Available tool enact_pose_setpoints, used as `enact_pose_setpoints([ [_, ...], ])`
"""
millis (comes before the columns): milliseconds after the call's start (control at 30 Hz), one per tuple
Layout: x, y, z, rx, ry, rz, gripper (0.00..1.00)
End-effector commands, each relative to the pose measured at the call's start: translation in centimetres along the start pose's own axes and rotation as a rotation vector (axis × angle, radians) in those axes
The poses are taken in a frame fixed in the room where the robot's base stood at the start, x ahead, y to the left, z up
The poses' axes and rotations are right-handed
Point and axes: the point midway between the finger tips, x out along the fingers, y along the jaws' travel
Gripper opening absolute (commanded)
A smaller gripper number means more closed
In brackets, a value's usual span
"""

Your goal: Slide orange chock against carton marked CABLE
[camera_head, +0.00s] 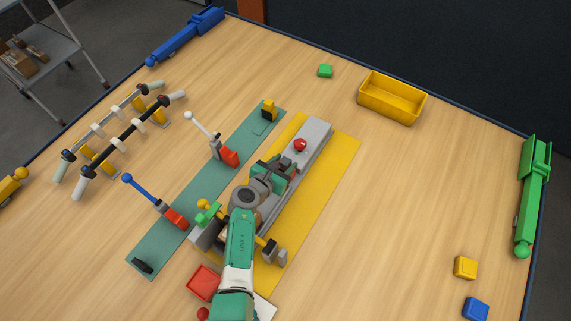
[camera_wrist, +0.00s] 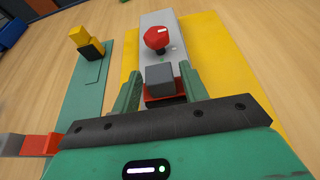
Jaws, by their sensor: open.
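My gripper (camera_head: 280,164) is over the grey rail (camera_head: 318,132) in the middle of the table. In the wrist view its two green fingers (camera_wrist: 160,88) are apart, one on each side of a small grey block (camera_wrist: 160,78) with red at its base. I cannot tell whether they touch it. The head view mostly hides this block behind my arm. I see no piece clearly identifiable as the orange chock. Orange-red blocks (camera_head: 229,157) and (camera_head: 176,217) sit at the levers on the green strip. No carton with a readable CABLE mark shows.
A red knob (camera_wrist: 156,38) stands on the rail just beyond the grey block. A yellow-black piece (camera_head: 268,109) stands at the green strip's far end. A yellow bin (camera_head: 392,98) is at the back right. Brown boxes (camera_head: 18,58) lie on a cart. The table's right side is mostly clear.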

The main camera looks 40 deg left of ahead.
Motion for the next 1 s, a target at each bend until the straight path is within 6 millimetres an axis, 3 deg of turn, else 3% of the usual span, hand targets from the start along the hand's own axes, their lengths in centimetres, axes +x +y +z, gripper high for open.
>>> enact_pose_setpoints([
  [100,1.0,0.0,-0.1,0.001,0.000,0.000,0.44],
  [367,1.1,0.0,0.1,0.003,0.000,0.000,0.44],
  [600,1.1,0.0,0.1,0.003,0.000,0.000,0.00],
  [767,0.7,-0.1,0.0,0.003,0.001,0.000,0.00],
  [1000,-2.5,-0.1,-1.1,0.001,0.001,0.000,0.00],
])
